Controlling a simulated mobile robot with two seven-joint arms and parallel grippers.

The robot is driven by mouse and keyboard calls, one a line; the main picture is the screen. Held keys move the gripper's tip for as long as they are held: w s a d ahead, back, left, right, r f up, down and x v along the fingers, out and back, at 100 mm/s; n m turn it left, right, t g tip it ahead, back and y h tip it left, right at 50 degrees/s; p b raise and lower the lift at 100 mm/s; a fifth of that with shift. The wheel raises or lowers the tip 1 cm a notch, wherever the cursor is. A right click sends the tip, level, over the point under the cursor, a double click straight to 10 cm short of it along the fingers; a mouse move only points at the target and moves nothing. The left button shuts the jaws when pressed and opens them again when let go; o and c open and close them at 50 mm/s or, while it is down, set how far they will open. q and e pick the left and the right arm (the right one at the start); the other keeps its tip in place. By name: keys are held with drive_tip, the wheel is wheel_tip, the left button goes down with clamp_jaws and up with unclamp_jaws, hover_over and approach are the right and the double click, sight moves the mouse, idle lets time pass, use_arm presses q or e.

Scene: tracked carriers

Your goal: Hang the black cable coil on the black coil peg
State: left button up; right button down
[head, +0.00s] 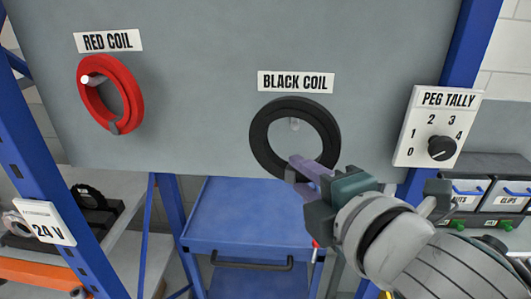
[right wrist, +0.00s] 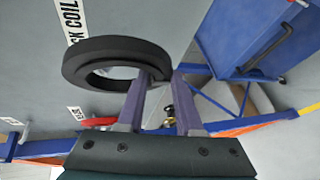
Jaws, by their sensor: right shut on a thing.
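The black cable coil (head: 262,150) is a thick black ring held upright in front of the grey panel, just below the BLACK COIL label (head: 296,82). My right gripper (head: 297,170) is shut on its lower rim. The pale black coil peg (head: 294,124) shows through the upper part of the ring's hole. I cannot tell whether its tip reaches through the ring. In the right wrist view the coil (right wrist: 90,65) is at the fingertips, and its hole shows no clear peg. My left gripper is not in view.
A red coil (head: 132,88) hangs on a pale peg (head: 86,79) under the RED COIL label (head: 108,41). A PEG TALLY dial (head: 441,148) is at right. A blue cart (head: 240,215) stands below the panel. Blue posts (head: 40,165) flank it.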

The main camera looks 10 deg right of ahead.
drive_tip(key=shift+w+d+b, duration=0.15)
drive_tip(key=shift+w, duration=0.45)
drive_tip(key=shift+w+d+b, duration=0.15)
drive_tip(key=shift+w, duration=0.4)
drive_tip(key=shift+w+d+f+b, duration=0.15)
drive_tip(key=shift+w+f+b, duration=0.2)
drive_tip(key=shift+w+f, duration=0.2)
drive_tip(key=shift+c, duration=2.4)
unclamp_jaws()
